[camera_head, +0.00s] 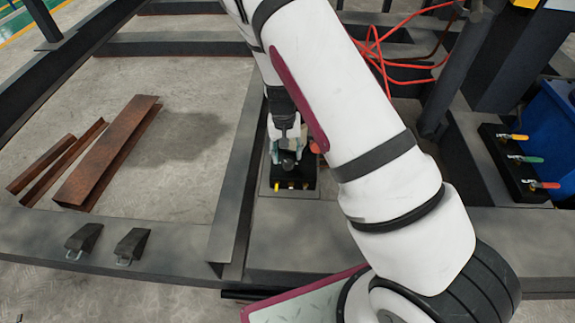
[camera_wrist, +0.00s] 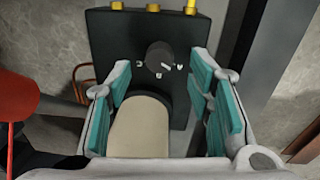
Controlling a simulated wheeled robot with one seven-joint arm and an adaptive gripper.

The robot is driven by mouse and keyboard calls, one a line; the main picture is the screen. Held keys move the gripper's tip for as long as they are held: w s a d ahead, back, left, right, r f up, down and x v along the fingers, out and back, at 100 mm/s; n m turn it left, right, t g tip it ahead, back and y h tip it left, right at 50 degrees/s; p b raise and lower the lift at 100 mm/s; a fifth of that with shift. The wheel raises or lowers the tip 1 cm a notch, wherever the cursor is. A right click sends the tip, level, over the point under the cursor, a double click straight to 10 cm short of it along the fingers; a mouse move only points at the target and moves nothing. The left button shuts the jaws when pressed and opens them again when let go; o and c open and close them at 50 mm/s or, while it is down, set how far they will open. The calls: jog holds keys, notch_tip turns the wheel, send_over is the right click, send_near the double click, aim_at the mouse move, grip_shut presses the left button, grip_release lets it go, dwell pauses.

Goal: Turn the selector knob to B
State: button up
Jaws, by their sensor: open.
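The selector knob (camera_wrist: 158,57) is a round black dial on the face of a black box (camera_wrist: 112,38). It has a white pointer mark toward the lower right in the wrist view. Small white letters surround its lower side, too blurred to read surely. My gripper (camera_wrist: 160,72) is open, its teal-padded fingers left and right of the knob in the picture, with visible gaps. In the head view my gripper (camera_head: 287,143) is over the box (camera_head: 308,173), and the knob (camera_head: 289,164) shows just below the fingers. Contact is not visible.
Yellow fittings (camera_wrist: 152,7) line one box edge. A red part (camera_wrist: 25,95) is close at left in the wrist view. Dark steel beams (camera_head: 240,180) frame the area. Rusty channels (camera_head: 108,150) lie left. Red cables (camera_head: 385,65) and a valve block (camera_head: 515,165) are right.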

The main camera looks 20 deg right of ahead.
aim_at(288, 163)
jog(key=shift+d+f+b, duration=0.1)
jog(key=shift+f+b, duration=0.6)
jog(key=shift+f, duration=1.35)
grip_shut()
